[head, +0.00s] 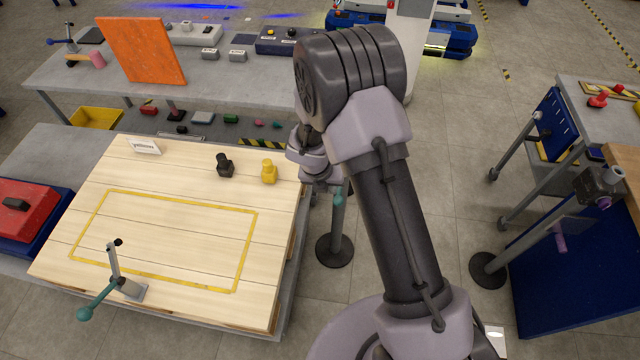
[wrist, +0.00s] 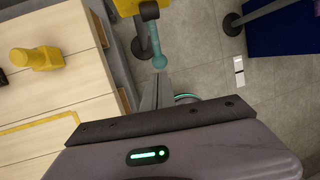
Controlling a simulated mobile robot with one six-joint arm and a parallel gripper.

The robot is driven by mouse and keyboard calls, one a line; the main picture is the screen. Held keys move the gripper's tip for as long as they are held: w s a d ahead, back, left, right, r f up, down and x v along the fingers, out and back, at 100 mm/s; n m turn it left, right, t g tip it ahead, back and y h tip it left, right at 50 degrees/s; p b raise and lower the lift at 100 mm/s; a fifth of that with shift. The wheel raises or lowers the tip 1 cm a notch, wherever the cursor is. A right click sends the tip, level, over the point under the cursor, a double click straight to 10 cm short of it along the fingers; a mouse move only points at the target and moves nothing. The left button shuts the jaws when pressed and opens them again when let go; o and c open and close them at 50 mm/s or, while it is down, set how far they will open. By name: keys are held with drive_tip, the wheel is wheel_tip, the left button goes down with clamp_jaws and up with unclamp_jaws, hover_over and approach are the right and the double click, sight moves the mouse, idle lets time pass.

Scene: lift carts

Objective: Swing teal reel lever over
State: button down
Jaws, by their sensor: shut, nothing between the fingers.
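The teal lever (wrist: 157,45) hangs from a dark hub (wrist: 149,11) at the top of the wrist view, its rounded end toward my gripper. A yellow body, partly cut off, shows behind the hub. In the head view a piece of the teal lever (head: 338,201) shows beside my wrist, on a post with a round dark base (head: 334,251); my arm hides the rest. My gripper (wrist: 163,78) is shut and empty, its tips just below the lever's end in the wrist view. I cannot tell whether they touch. In the head view my gripper is mostly hidden.
A wooden pallet top (head: 180,190) lies left, with a yellow knob (head: 268,171), a black knob (head: 224,164) and a teal-handled clamp (head: 98,300). A grey bench (head: 230,75) stands behind. A blue-panelled cart (head: 570,270) stands right, with open floor between.

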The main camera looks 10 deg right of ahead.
sight(337, 199)
drive_tip(key=b+x, duration=0.2)
drive_tip(key=x, duration=0.5)
drive_tip(key=shift+f, duration=0.3)
